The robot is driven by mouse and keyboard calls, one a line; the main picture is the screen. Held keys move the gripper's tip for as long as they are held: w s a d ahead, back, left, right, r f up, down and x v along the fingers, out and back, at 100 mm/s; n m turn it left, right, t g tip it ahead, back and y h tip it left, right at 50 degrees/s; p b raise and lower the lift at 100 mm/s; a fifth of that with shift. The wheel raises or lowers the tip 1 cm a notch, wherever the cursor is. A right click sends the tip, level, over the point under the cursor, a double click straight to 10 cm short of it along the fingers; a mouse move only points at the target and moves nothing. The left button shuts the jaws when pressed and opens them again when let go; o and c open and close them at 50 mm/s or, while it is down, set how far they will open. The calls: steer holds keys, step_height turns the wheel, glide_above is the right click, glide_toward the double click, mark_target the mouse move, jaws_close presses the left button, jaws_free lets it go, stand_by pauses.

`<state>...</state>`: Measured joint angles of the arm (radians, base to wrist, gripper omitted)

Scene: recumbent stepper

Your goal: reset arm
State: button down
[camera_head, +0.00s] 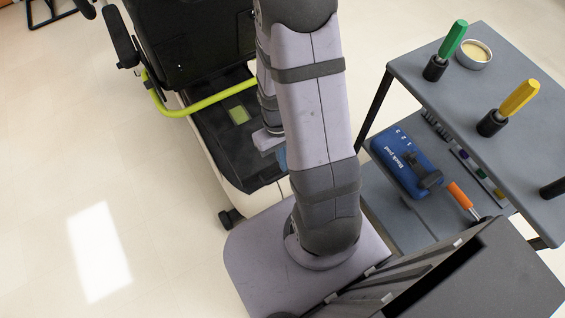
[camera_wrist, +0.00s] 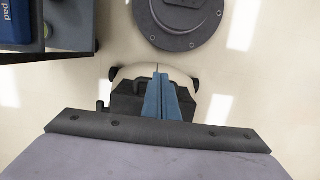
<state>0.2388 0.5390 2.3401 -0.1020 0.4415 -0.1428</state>
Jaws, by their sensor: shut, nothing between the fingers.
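My gripper shows in the wrist view (camera_wrist: 160,78) as two blue fingers pressed together with nothing between them. In the head view my arm covers most of it; only a bit of blue (camera_head: 281,158) shows just left of the arm, over the stepper. The recumbent stepper (camera_head: 205,124) stands at the upper left of the head view, with a black seat, a lime-green bar and a cream base. My arm hangs in front of its right side. Whether the gripper touches the stepper cannot be told.
A grey two-shelf cart (camera_head: 425,75) stands at the right. Its top holds a green-handled tool (camera_head: 453,40), a yellow-handled tool (camera_head: 520,98) and a round tin (camera_head: 473,54). Below lie a blue back pad box (camera_head: 405,160) and an orange-handled tool (camera_head: 462,195).

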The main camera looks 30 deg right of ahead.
steer(key=shift+s+r, duration=0.2)
steer(key=shift+r, duration=0.75)
steer(key=s+a+r+m+g, duration=0.2)
steer(key=s+a+r, duration=0.1)
steer(key=s+r, duration=0.3)
steer(key=w+a+r+n+t, duration=0.2)
steer(key=w+a+r+t, duration=0.2)
steer(key=r, duration=0.3)
step_height(320, 180, up, 20)
steer(key=p, duration=2.1)
steer(key=shift+w+r, duration=0.15)
